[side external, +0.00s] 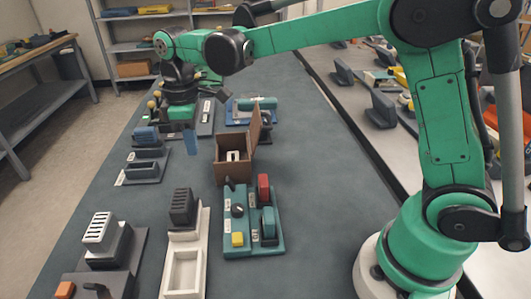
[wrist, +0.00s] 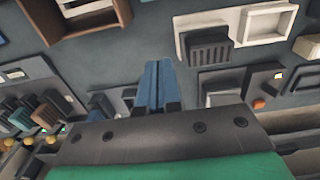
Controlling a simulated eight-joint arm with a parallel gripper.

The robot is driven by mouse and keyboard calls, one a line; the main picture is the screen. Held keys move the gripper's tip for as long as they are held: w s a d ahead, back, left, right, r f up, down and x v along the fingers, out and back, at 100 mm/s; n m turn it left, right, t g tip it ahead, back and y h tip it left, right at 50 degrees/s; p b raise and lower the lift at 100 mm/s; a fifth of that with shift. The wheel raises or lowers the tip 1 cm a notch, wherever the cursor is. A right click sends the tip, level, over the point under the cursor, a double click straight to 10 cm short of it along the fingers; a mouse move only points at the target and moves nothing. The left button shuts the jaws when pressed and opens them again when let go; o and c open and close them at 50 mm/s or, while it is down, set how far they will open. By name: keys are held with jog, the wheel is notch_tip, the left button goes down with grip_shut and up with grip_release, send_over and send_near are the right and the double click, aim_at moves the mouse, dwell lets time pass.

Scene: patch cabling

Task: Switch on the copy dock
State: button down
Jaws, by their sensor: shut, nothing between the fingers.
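No label for the copy dock can be read, so I cannot tell which unit it is. A dark grey dock (side external: 125,262) stands at the near left, with a white ribbed block, a dark lever and an orange button (side external: 63,290). A similar orange button (wrist: 259,103) shows on a grey unit at the right of the wrist view. A teal panel (side external: 238,205) carries a knob, a yellow button (side external: 237,240) and red and teal blocks. My gripper (side external: 191,152) is shut and empty above the bench; its blue fingers (wrist: 160,66) show together in the wrist view.
A white tray (side external: 184,275) with a dark ribbed block stands beside the teal panel. A brown box (side external: 233,174) with a raised lid stands behind it. A small grey unit (side external: 140,171) with a blue block is at left. The bench right of the teal panel is clear.

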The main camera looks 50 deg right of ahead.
aim_at(229, 178)
jog(key=shift+f, duration=0.1)
notch_tip(229, 178, down, 10)
jog(key=shift+r, duration=0.1)
jog(key=shift+s+d+r, duration=0.25)
jog(key=shift+s+d, duration=0.25)
jog(key=shift+s+d+r, duration=0.25)
jog(key=shift+s+d, duration=0.25)
jog(key=shift+s+d+r, duration=0.2)
jog(key=shift+s+d, duration=0.15)
jog(key=shift+s+d+r+t+y, duration=0.2)
jog(key=shift+s+d+t+y, duration=0.1)
jog(key=shift+t+y, duration=0.3)
jog(key=shift+s+d+r+t+y, duration=0.15)
jog(key=shift+s+d+t+y, duration=0.25)
jog(key=shift+t+y, duration=0.5)
jog(key=shift+s+d, duration=0.25)
jog(key=shift+s, duration=0.05)
jog(key=shift+r, duration=0.85)
